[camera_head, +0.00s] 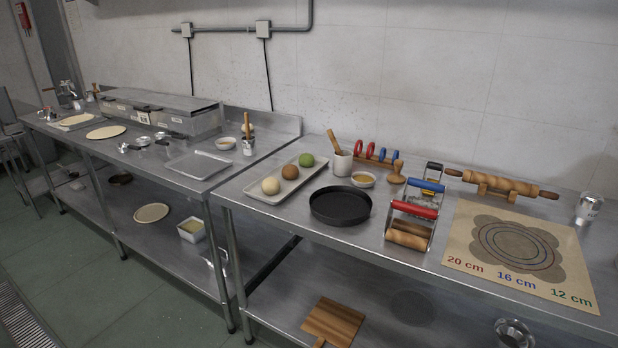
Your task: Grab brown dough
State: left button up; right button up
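The brown dough ball (290,172) sits on a pale rectangular tray (262,193) at the left end of the right-hand steel table. It lies between a cream dough ball (270,186) at the near end and a green dough ball (306,160) at the far end. All the dough balls are uncovered and apart from any gripper. Neither of my grippers shows in the head view.
A black round pan (340,206) stands right of the tray. Rollers with red (414,209) and blue handles, a rolling pin (502,186) and a size mat (470,258) are farther right.

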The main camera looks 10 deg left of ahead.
aim_at(288, 171)
jog(key=i+j, duration=0.15)
jog(key=j, duration=0.2)
jog(key=i+j, duration=0.1)
jog(key=j, duration=0.25)
jog(key=i+j, duration=0.15)
jog(key=j, duration=0.2)
jog(key=i+j, duration=0.15)
jog(key=j, duration=0.2)
jog(key=i+j, duration=0.15)
jog(key=j, duration=0.25)
jog(key=l+z, duration=0.05)
